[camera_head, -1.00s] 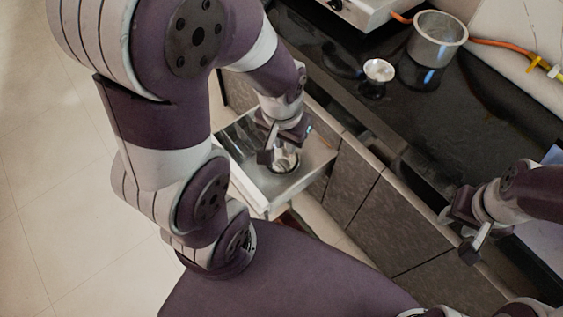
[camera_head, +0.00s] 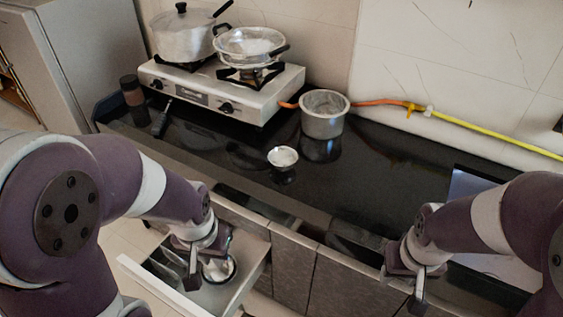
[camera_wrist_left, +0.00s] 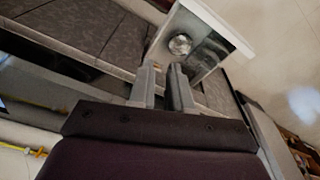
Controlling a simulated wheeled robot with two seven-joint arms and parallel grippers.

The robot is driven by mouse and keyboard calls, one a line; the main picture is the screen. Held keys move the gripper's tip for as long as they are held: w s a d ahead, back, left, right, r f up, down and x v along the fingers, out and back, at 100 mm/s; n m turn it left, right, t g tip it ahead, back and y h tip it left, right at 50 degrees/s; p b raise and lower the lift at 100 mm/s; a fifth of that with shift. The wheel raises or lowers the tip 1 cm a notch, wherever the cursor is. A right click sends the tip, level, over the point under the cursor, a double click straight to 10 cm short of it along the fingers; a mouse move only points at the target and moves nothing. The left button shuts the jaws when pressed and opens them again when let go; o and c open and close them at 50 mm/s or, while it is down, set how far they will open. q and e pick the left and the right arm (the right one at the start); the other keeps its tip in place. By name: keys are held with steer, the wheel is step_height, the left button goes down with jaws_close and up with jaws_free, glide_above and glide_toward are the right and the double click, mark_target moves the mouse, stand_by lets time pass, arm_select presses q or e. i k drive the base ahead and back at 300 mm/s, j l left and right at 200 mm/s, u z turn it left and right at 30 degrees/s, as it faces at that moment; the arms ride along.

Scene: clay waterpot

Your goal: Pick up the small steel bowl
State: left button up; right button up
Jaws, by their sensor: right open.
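A small shiny steel bowl (camera_head: 283,157) stands on the black counter, away from both grippers. Another round steel vessel (camera_head: 218,270) lies in the open drawer (camera_head: 250,262); it also shows in the left wrist view (camera_wrist_left: 180,44). My left gripper (camera_head: 196,268) hangs over the drawer, just left of this vessel in the head view. In the left wrist view its fingers (camera_wrist_left: 163,84) stand apart with nothing between them. My right gripper (camera_head: 405,285) is open and empty by the counter's front edge at the right.
A stove (camera_head: 215,95) carries a lidded pot (camera_head: 183,38) and a steel pan (camera_head: 248,42). A larger steel pot (camera_head: 325,115) stands behind and right of the small bowl. A dark cylinder (camera_head: 132,92) stands left of the stove. The counter's right middle is mostly clear.

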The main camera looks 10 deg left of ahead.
mark_target(283, 158)
steer(key=i+j+z, duration=0.25)
steer(key=z, duration=0.15)
steer(key=i+j+z, duration=0.15)
steer(key=j+z, duration=0.25)
steer(key=i+j+z, duration=0.15)
steer(key=j+z, duration=0.25)
